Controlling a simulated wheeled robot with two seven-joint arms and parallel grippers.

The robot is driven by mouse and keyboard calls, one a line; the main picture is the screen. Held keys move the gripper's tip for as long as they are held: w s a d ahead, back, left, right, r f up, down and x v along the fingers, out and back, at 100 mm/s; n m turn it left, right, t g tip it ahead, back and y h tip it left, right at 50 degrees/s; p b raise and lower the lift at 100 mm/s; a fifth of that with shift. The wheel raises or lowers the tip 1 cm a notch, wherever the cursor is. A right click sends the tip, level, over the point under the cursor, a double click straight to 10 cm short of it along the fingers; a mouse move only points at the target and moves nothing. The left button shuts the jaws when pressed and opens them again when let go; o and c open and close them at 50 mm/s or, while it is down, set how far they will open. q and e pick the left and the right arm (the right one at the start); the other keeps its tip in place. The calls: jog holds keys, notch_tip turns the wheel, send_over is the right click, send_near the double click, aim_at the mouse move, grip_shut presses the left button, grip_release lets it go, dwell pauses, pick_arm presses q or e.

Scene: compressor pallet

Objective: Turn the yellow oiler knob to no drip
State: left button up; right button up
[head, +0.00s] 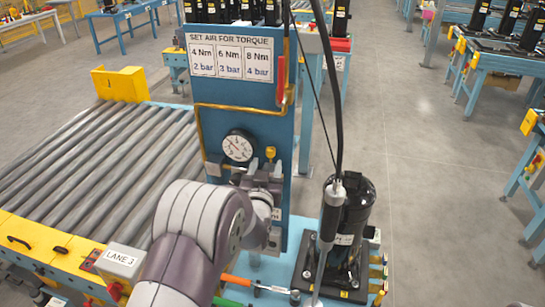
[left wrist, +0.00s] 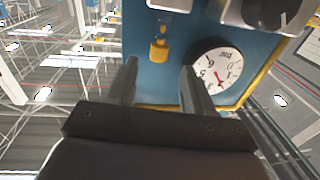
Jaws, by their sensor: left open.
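The small yellow oiler knob (head: 270,153) is on the blue panel (head: 240,90), just right of the pressure gauge (head: 238,146). My left gripper (head: 264,178) is in front of the panel, just below the knob in the head view, and its wrist hides part of the fittings there. In the left wrist view, which is upside down, the knob (left wrist: 159,50) shows ahead of and between the two parted fingertips of my left gripper (left wrist: 160,68). The fingers are open, with nothing between them. I cannot tell whether they touch the knob. My right gripper does not show.
The gauge (left wrist: 217,67) sits close by one finger in the left wrist view. A black compressor (head: 350,225) stands right of the panel, with a hanging tool (head: 331,210) before it. A roller conveyor (head: 90,165) lies left. A red handle (head: 281,80) is above.

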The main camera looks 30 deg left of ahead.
aim_at(270, 154)
pick_arm(q)
jog(key=x, duration=0.4)
jog(key=shift+w+r+p, duration=0.1)
jog(key=shift+p, duration=0.25)
jog(key=shift+w+a, duration=0.2)
jog(key=shift+w, duration=0.15)
jog(key=shift+d, duration=0.1)
